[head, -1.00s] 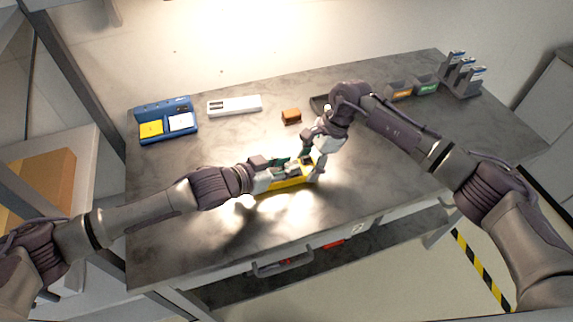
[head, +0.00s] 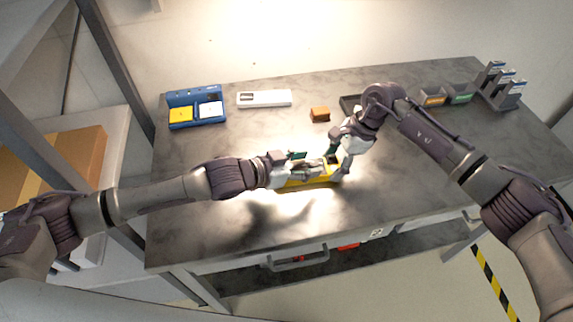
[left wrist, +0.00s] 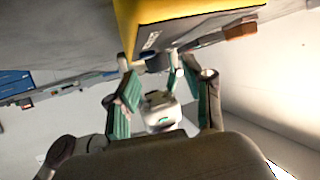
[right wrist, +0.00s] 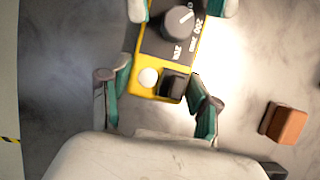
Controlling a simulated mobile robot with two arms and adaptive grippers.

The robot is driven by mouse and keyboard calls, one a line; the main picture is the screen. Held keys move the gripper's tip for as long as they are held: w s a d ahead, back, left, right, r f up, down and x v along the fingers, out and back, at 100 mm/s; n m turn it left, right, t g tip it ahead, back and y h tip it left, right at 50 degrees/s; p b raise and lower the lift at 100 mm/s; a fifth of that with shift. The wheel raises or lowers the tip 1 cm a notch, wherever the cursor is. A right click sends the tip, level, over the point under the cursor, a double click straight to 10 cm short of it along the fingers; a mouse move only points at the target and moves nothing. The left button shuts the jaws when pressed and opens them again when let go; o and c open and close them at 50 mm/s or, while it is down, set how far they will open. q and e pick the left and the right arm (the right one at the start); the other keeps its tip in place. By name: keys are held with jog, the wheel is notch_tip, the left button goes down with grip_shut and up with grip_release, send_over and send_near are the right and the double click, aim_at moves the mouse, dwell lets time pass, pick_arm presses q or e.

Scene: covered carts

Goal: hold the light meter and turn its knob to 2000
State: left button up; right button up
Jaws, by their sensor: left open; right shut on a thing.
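The yellow light meter (head: 312,182) is low over the middle of the lit table; I cannot tell whether it touches the top. In the right wrist view its dark face shows a round grey knob (right wrist: 178,23) with a light mark, a white round part (right wrist: 149,77) and a black block (right wrist: 174,83). The dial numbers are partly cut off; I cannot tell the setting. My right gripper (right wrist: 181,10) is shut on the meter, fingers along its sides. My left gripper (left wrist: 148,62) is open beside the meter's yellow body (left wrist: 165,12); contact is unclear.
A blue tray (head: 184,97) with yellow and white blocks and a white box (head: 264,98) stand at the back left. A brown block (head: 320,114) is behind the meter. Bins (head: 432,98) and a rack (head: 500,95) stand at the back right. The front tabletop is clear.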

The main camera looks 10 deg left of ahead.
pick_arm(q)
jog(key=v, duration=1)
jog(key=shift+s+a+r, duration=0.1)
